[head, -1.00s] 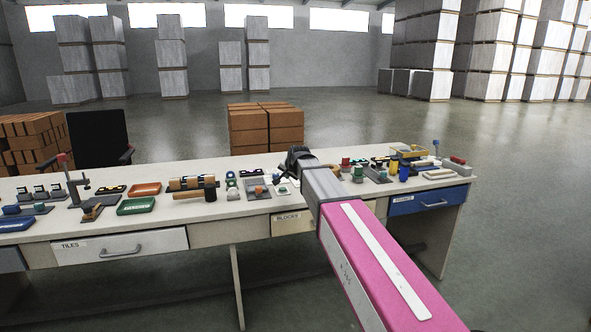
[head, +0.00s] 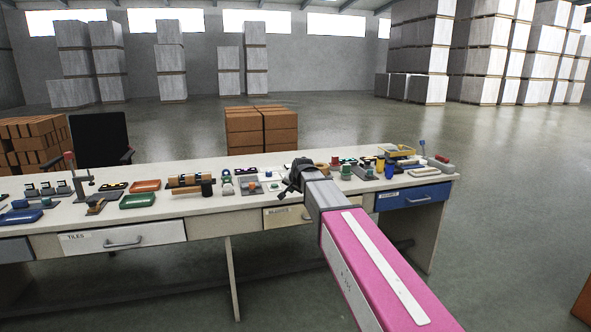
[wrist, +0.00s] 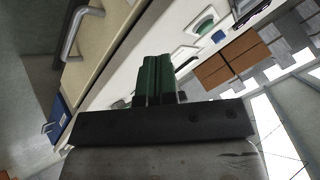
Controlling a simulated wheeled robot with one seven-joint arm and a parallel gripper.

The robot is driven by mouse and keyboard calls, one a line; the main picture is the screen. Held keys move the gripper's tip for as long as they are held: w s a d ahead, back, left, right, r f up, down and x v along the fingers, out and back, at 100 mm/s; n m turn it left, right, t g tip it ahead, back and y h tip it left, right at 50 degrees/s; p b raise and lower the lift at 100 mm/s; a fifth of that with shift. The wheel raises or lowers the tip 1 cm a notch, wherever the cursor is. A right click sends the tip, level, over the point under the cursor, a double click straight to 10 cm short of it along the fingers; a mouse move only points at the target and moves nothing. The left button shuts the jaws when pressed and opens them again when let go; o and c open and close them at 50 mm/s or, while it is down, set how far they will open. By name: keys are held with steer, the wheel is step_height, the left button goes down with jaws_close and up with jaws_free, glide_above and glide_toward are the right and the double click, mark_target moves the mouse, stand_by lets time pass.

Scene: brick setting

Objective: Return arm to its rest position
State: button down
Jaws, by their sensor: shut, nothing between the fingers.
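My arm reaches forward from the lower right of the head view.
The long bench (head: 250,204) holds small trays, blocks and tools. Below its top are a tiles drawer (head: 150,234) and a blue drawer (head: 412,196). An office chair (head: 101,140) and brick stacks (head: 245,128) stand behind. Open floor lies right.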

steer(key=s+d+f+n+g+h, duration=0.1)
steer(key=s+d+f+g, duration=0.1)
steer(key=s+d+f, duration=0.4)
steer(key=s+d+f+n+g+h, duration=0.1)
steer(key=s+d+f+g, duration=0.2)
steer(key=s+d+f, duration=0.4)
steer(key=s+d+f+n+g+h, duration=0.1)
steer(key=s+d+f, duration=0.6)
steer(key=s, duration=1.2)
step_height(320, 180, down, 5)
steer(key=shift+d+r+n+g, duration=0.2)
steer(key=shift+n+g, duration=0.4)
steer(key=shift+g, duration=0.3)
